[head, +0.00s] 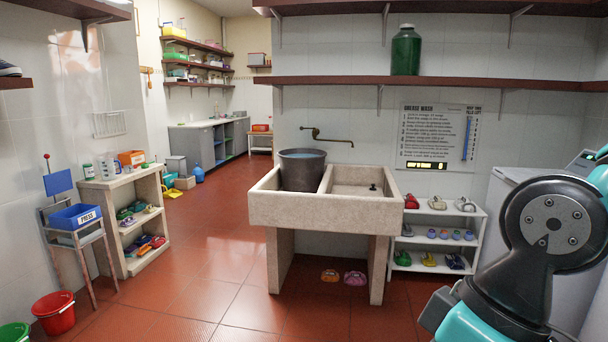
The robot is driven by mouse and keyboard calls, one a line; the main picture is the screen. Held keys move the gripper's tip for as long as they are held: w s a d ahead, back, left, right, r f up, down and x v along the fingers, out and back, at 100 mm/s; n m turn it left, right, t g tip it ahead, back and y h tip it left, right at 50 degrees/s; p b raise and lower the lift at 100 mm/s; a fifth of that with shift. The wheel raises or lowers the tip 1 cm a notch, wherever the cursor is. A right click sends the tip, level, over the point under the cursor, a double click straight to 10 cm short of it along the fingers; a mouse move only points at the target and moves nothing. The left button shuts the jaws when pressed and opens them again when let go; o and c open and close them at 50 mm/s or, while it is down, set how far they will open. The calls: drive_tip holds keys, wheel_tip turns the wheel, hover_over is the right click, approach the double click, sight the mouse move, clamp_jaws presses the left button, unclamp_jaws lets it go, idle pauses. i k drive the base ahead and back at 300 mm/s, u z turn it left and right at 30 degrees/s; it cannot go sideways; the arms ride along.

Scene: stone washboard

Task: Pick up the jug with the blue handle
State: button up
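My gripper is out of view; only parts of my teal and dark arm show at the right edge.
A stone sink (300,213) stands ahead, with a dark bucket (302,171) in its left basin. A shoe rack (439,224) stands right of it. A stone shelf unit (122,183), a blue tray (75,217) and a red bucket (54,312) are left. The red floor between is clear.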

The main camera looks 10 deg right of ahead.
sight(106, 166)
drive_tip(key=u, duration=0.35)
drive_tip(key=i, duration=2)
drive_tip(key=u, duration=0.75)
drive_tip(key=i, duration=2.55)
drive_tip(key=u, duration=0.3)
drive_tip(key=i, duration=2.65)
drive_tip(key=z, duration=0.1)
